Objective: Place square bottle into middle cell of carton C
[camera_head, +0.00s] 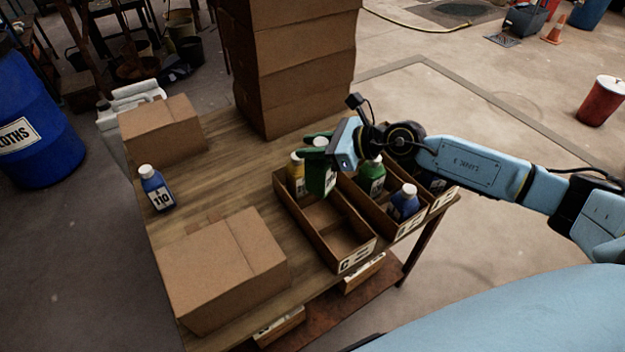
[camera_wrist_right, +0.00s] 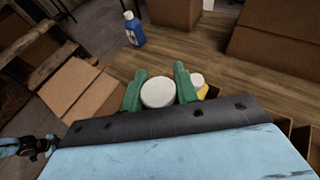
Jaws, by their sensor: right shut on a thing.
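Carton C (camera_head: 357,256) is a long open brown box on the table, with dividers across it. A yellow bottle (camera_head: 297,178) stands in its far cell; it also shows in the wrist view (camera_wrist_right: 202,90). The near part of the carton looks empty. My right gripper (camera_head: 319,168) has green fingers and is shut on a white-capped bottle, the square bottle (camera_wrist_right: 158,92). It is held upright over carton C, close beside the yellow bottle. The fingers hide most of its body, and I cannot tell how far its base is above the cell floor. My left gripper is not in view.
Cartons to the right hold a green bottle (camera_head: 373,180) and a blue bottle (camera_head: 404,205). A blue bottle (camera_head: 157,190) stands on the left table edge. Closed boxes (camera_head: 225,268) (camera_head: 165,128) and a tall box stack (camera_head: 297,70) occupy the table. Bare wood lies between them.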

